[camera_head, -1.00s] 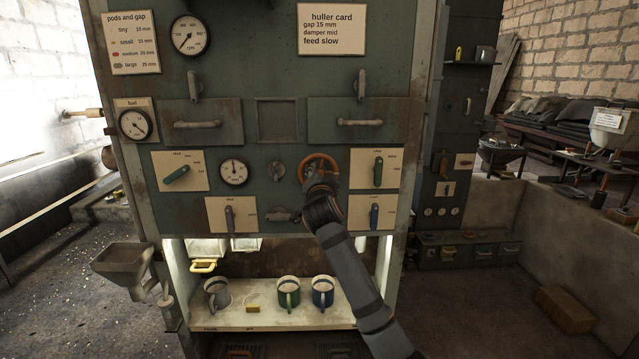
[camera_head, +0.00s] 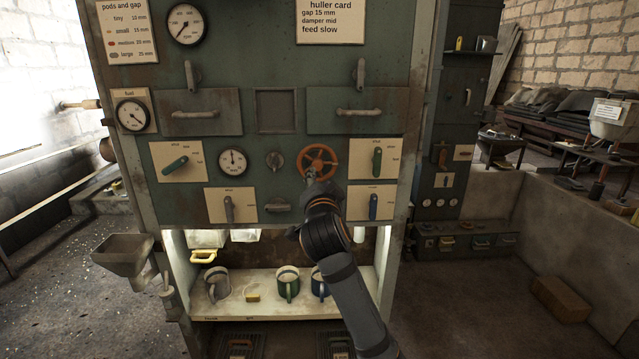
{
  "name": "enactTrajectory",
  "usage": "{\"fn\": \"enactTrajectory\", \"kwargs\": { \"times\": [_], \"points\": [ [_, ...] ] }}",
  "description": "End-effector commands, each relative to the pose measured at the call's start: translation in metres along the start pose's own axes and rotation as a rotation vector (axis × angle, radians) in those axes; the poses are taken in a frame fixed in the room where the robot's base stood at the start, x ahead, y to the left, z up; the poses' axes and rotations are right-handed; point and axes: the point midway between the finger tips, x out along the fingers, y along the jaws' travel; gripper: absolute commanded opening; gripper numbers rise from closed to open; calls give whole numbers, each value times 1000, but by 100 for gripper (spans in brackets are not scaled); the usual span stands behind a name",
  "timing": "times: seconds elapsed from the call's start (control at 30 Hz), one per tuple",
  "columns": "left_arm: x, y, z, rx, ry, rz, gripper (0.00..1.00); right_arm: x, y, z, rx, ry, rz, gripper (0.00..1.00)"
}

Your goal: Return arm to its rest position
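My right arm (camera_head: 350,290) comes up from the bottom, right of centre, in front of the green machine panel (camera_head: 250,75). My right gripper (camera_head: 313,181) is at its upper end, just below the hub of the orange handwheel (camera_head: 318,152). The wheel's rim and spokes show clearly above it. The fingers are small and mostly hidden by the wrist, so I cannot tell whether they are open or shut, or whether they touch the wheel. My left gripper is not in view.
Levers on cream plates surround the wheel, including a green one (camera_head: 377,160) and a blue one (camera_head: 373,206). Below, a lit shelf (camera_head: 240,308) holds several mugs; the arm partly covers the blue mug (camera_head: 320,284). A hopper (camera_head: 122,254) stands left.

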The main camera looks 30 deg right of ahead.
Motion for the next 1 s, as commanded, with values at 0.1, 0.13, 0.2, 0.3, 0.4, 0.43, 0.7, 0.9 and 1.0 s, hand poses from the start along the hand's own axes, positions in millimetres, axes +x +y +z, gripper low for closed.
{"fn": "enactTrajectory", "kwargs": {
  "times": [0.1, 0.13, 0.2, 0.3, 0.4, 0.43, 0.7, 0.9, 1.0],
  "points": [
    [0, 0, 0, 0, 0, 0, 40, 0, 0, 0, 0, 0, 0, 39],
    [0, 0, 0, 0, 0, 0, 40, 0, 0, 0, 0, 0, 0, 39],
    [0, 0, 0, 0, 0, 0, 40, 0, 0, 0, 0, 0, 0, 39],
    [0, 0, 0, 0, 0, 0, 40, 1, 1, 2, -4, -3, 1, 39],
    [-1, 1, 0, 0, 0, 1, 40, 11, 13, 23, -54, -42, 22, 39],
    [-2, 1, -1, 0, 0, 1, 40, 17, 20, 35, -84, -65, 31, 39],
    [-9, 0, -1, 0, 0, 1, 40, 45, 160, 212, -469, -408, 127, 39],
    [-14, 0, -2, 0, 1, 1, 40, 2, 293, 327, -691, -677, 159, 39],
    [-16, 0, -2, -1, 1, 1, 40, -38, 360, 372, -779, -807, 169, 39]
  ]
}}
